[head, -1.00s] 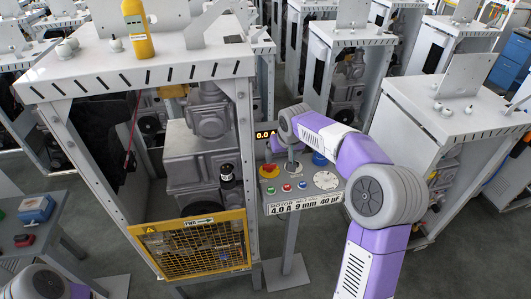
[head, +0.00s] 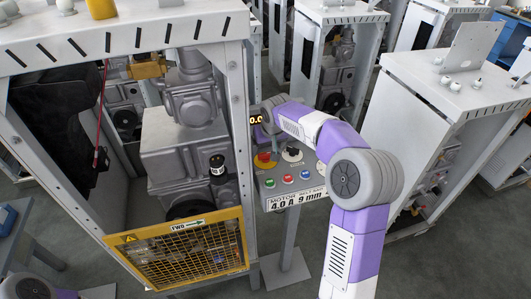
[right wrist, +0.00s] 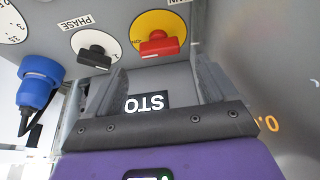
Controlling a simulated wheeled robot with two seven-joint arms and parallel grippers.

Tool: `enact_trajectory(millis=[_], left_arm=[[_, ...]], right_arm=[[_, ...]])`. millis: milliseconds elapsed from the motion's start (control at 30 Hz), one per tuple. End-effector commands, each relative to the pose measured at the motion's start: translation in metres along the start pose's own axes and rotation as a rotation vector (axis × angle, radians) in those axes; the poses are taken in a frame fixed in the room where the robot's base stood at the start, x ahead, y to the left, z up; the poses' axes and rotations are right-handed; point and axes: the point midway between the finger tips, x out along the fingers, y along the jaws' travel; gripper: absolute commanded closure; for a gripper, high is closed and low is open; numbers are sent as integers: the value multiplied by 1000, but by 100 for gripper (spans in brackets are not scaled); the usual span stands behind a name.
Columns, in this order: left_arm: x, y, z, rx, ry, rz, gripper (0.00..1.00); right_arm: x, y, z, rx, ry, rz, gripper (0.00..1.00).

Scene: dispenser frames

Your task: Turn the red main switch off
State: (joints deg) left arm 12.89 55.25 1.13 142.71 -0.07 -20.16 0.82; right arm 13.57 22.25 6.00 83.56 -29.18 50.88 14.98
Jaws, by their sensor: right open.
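The red main switch (head: 264,158) sits on a yellow plate on the grey control panel. In the right wrist view, the red main switch (right wrist: 158,43) has its bar lying roughly across the picture on a yellow disc. My right gripper (right wrist: 161,66) is open and empty, with its fingers pointing at the panel. The switch lies just beyond the fingertips, between their lines and apart from them. In the head view my right arm reaches in over the panel's far edge and its fingers are hidden. My left gripper is out of the picture.
A black phase switch (right wrist: 95,53) sits beside the red one. A blue plug (right wrist: 38,80) stands out from the panel. A lit display (head: 256,119) is behind the switches; coloured buttons (head: 287,178) are in front. A caged machine frame (head: 240,100) stands close on the left.

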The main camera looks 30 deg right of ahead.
Motion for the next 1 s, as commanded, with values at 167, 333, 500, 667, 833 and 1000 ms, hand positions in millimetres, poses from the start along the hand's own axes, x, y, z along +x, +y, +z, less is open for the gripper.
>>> enact_trajectory(millis=[167, 333, 500, 667, 833, 1000], left_arm=[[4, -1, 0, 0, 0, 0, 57], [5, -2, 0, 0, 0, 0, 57], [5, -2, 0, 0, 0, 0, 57], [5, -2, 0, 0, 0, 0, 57], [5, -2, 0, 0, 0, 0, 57], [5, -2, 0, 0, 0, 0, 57]], right_arm=[[31, 0, 1, 0, -2, -1, 15], [46, 0, 0, -1, -1, -1, 15], [48, 0, 0, 0, 1, -1, 15], [48, 0, 0, 0, 1, -1, 16], [48, 0, 0, 0, 0, -1, 42], [48, 0, 0, 0, 0, -1, 68]])
